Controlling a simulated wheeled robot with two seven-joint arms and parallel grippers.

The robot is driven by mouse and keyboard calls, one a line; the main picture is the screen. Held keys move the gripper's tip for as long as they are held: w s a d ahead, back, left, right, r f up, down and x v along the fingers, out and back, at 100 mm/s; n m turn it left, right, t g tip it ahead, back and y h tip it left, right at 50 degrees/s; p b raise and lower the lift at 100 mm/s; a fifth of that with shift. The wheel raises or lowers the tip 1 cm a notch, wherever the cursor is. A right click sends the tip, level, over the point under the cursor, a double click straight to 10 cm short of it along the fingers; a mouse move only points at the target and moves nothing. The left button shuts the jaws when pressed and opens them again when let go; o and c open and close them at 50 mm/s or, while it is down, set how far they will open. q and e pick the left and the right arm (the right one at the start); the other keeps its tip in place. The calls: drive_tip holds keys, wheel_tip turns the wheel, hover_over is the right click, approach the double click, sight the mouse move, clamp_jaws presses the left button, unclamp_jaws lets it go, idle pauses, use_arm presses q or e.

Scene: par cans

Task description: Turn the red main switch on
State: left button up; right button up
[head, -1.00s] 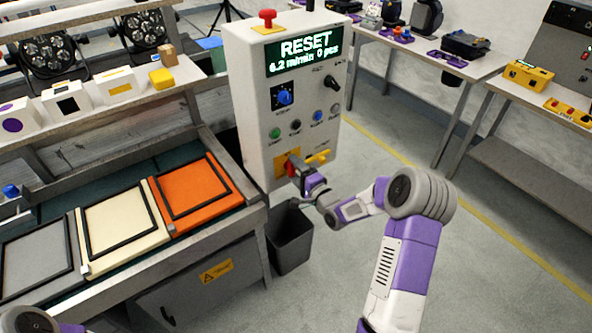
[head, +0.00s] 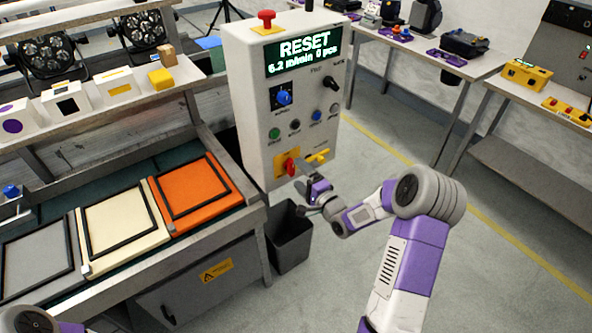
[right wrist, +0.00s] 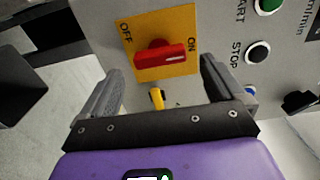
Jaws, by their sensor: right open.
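The red main switch (head: 290,166) sits on a yellow plate (head: 281,157) low on the front of the grey control box. In the right wrist view the red switch (right wrist: 160,57) lies crosswise on its yellow plate (right wrist: 168,22), between the OFF and ON labels. The white mark on its handle is at the right end, on the ON side. My right gripper (head: 304,176) is open and empty, just in front of the switch. Its two fingers (right wrist: 162,78) stand apart on either side of the switch, clear of it. My left gripper is out of view.
The control box (head: 250,110) carries a red mushroom button (head: 267,19), a display reading RESET, knobs and buttons. A yellow handle (head: 318,157) sits right of the switch. A dark bin (head: 289,240) stands below. Open floor lies to the right.

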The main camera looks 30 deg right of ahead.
drive_tip(key=s, duration=0.4)
drive_tip(key=shift+s+d, duration=0.15)
drive_tip(key=s+a+f+n+g+y+p, duration=0.1)
drive_tip(key=s+a+f+n+g, duration=0.3)
drive_tip(key=a+f, duration=0.45)
drive_tip(key=s+a+f+n+g+y, duration=0.1)
drive_tip(key=s+a+f+n+g, duration=0.15)
drive_tip(key=a+f+g, duration=0.45)
drive_tip(key=s+a+f+n+g, duration=0.3)
drive_tip(key=s+a+f+n, duration=0.1)
drive_tip(key=s, duration=0.4)
drive_tip(key=s+a+f+n+g+y, duration=0.1)
drive_tip(key=s+a+f+n+g, duration=0.2)
drive_tip(key=s+a+f, duration=0.3)
drive_tip(key=s+a+n, duration=0.1)
drive_tip(key=s, duration=0.1)
drive_tip(key=shift+s+f+g, duration=0.15)
drive_tip(key=shift+s+g, duration=0.15)
drive_tip(key=shift+s, duration=0.1)
drive_tip(key=shift+d, duration=0.1)
